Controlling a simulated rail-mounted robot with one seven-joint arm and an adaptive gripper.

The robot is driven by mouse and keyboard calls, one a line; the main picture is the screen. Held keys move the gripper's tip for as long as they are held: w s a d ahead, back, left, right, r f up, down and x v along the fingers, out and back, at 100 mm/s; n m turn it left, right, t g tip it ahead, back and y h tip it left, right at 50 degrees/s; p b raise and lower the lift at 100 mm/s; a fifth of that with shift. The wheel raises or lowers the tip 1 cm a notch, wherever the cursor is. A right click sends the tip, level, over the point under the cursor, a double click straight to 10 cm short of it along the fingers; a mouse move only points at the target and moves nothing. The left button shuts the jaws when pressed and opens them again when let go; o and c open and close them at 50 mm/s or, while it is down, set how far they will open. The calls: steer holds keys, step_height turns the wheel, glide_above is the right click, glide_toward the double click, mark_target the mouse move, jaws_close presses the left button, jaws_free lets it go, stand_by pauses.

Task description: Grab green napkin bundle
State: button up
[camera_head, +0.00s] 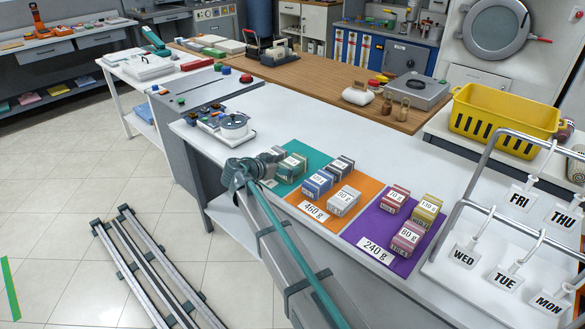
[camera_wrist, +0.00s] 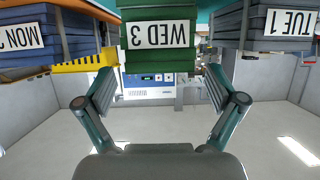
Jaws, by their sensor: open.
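The green napkin bundle (camera_wrist: 160,66) shows at the top middle of the wrist view, with a white label "WED 3" upside down. My gripper (camera_wrist: 160,82) is open, its two fingers spread left and right of the bundle's lower part in the picture. I see nothing held, and contact cannot be told. In the head view my gripper (camera_head: 245,174) is small, at the counter's front edge by the green mat. I cannot make out the "WED 3" bundle in that view.
Beside the green bundle are a blue bundle "MON 2" (camera_wrist: 22,58) and a dark blue-grey bundle "TUE 1" (camera_wrist: 262,62). On the counter, weight-labelled bundles lie on green, orange (camera_head: 317,218) and purple (camera_head: 378,249) mats. A metal rack (camera_head: 545,147) and yellow basket (camera_head: 505,120) are at right.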

mark_target(289, 164)
steer(key=p+x, duration=0.1)
steer(key=x, duration=0.3)
steer(key=shift+w+d+f, duration=0.15)
steer(key=shift+w+d, duration=0.05)
steer(key=shift+w, duration=0.15)
steer(key=shift+s, duration=0.1)
steer(key=c, duration=1.3)
